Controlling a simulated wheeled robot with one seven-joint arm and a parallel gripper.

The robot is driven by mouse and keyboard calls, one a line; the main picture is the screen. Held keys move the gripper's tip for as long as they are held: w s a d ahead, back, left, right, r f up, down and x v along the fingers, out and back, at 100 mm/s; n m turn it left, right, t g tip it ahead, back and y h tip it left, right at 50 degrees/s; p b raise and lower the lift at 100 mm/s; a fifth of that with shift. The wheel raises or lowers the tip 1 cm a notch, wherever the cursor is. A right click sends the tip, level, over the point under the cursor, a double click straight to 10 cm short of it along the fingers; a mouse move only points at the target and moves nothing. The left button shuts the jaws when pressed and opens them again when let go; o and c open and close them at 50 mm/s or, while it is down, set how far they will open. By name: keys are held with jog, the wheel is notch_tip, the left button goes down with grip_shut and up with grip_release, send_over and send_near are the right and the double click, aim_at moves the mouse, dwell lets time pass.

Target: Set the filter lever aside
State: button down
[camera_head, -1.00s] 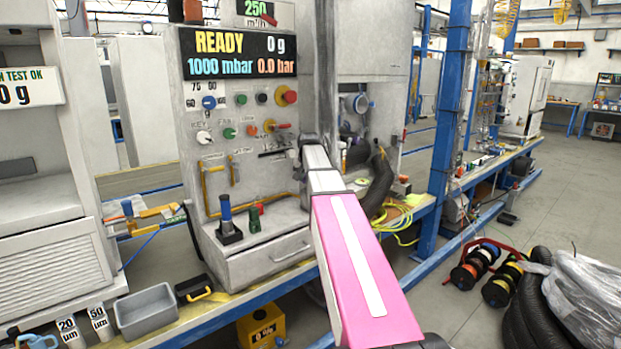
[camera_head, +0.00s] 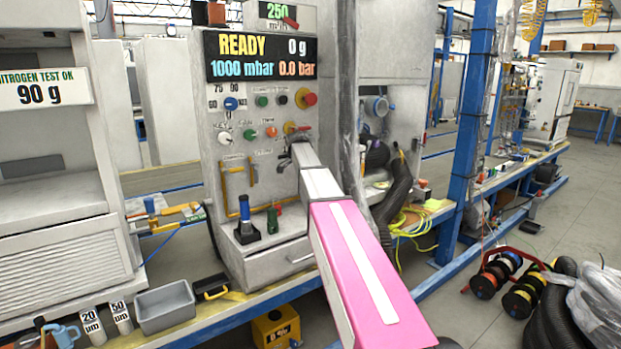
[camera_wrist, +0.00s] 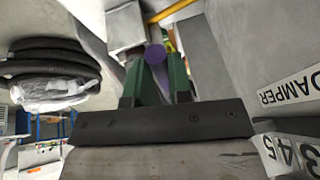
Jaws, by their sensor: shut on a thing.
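My gripper (camera_wrist: 158,84) has green fingers in the wrist view, closed around a purple round-ended piece (camera_wrist: 155,54). This piece may be the filter lever, but I see no label on it, and its far part is hidden between the fingers. In the head view my gripper (camera_head: 281,165) is small and dark at the end of my pink and white arm, in front of the control panel (camera_head: 221,165), below its knobs. The held piece cannot be made out there.
A blue-handled tool (camera_head: 245,213) stands on the panel's lower ledge. A grey tray (camera_head: 165,307) and a black case (camera_head: 211,287) lie on the bench in front. A DAMPER label (camera_wrist: 290,87) is close on the right in the wrist view. Dark hoses (camera_head: 396,195) hang right of my arm.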

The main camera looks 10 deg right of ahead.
jog(key=shift+w+a+m, duration=0.15)
jog(key=shift+w+m, duration=0.15)
jog(key=shift+w, duration=0.05)
dwell(0.3)
jog(key=c, duration=1)
grip_release()
jog(key=shift+c, duration=0.2)
jog(key=v, duration=1)
jog(key=shift+a+r, duration=0.2)
jog(key=shift+r, duration=0.2)
